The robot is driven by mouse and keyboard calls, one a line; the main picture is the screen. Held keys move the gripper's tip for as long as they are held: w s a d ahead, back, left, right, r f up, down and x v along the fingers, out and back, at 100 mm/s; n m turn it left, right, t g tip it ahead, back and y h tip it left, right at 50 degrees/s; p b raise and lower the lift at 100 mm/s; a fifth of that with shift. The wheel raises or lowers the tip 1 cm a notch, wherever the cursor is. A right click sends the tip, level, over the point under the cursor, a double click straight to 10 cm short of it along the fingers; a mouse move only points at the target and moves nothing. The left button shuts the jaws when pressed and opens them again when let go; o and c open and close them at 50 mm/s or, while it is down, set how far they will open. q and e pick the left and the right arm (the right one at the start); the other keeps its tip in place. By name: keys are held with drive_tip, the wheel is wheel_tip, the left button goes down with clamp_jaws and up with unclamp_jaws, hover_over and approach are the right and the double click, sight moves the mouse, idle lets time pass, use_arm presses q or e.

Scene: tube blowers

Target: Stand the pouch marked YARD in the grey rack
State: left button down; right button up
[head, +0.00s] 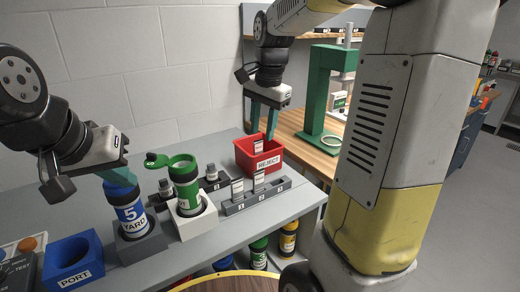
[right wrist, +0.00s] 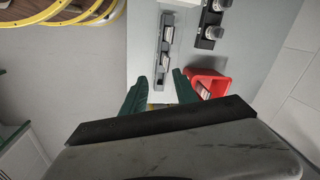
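The grey rack (head: 232,210) has numbered slots. Small white pouches stand in slot 1 (head: 237,188) and slot 2 (head: 259,180); slot 3 looks empty. The pouch markings are too small to read.
A green canister (head: 186,185) with an open lid stands in a white block (head: 198,222). A blue PORT holder (head: 72,262) is at front left. A dark rack (head: 213,183) with small vials lies behind. A green frame (head: 318,95) stands on the wooden bench.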

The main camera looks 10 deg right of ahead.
drive_tip(key=s+a+r+n+t+y, duration=0.1)
drive_tip(key=s+n+t, duration=0.3)
drive_tip(key=s+n, duration=0.6)
drive_tip(key=s+a, duration=0.1)
drive_tip(key=s, duration=0.6)
drive_tip(key=shift+s+r+n+t, duration=0.2)
drive_tip(key=shift+s+n+t, duration=0.1)
drive_tip(key=shift+s, duration=0.1)
use_arm(q)
drive_tip(key=c, duration=2.2)
unclamp_jaws()
